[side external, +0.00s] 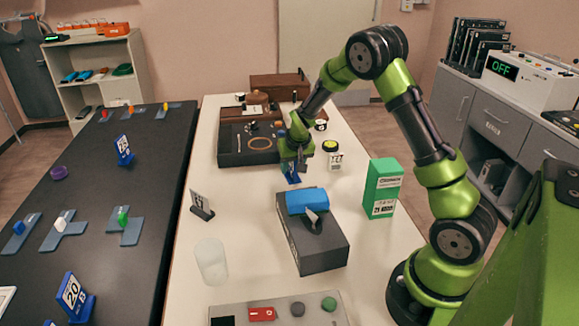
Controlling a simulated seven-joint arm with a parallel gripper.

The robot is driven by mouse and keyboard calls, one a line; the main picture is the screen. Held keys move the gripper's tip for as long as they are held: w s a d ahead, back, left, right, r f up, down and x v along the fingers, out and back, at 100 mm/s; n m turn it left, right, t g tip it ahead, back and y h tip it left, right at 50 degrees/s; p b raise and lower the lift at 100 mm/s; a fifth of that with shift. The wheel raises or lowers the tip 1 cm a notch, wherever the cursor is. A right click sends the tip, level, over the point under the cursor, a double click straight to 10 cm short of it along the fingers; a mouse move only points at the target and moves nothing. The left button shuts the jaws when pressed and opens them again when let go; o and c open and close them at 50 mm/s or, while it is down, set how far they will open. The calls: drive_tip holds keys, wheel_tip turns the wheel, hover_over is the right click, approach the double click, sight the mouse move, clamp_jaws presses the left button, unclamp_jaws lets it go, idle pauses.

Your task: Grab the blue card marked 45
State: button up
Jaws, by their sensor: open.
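My gripper (293,168) points down over the white table, to the left of a small yellow-and-white container. It is open. A small blue piece (292,178) shows right at its fingertips; its marking cannot be read, and I cannot tell whether it lies between the fingers. On the black table stand two blue-and-white number cards in blue stands. The near card (72,292) reads 20. The far card (123,148) is too small to read surely. I cannot make out a 45 on any card.
On the white table (245,185) are a dark box with a blue top (312,240), a green carton (383,187), a clear cup (211,262), a small dark-based card (202,205), a black tray (232,150) and a yellow-topped container (331,155). The black table (150,180) holds grey-blue plates with coloured knobs.

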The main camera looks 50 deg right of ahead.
clamp_jaws()
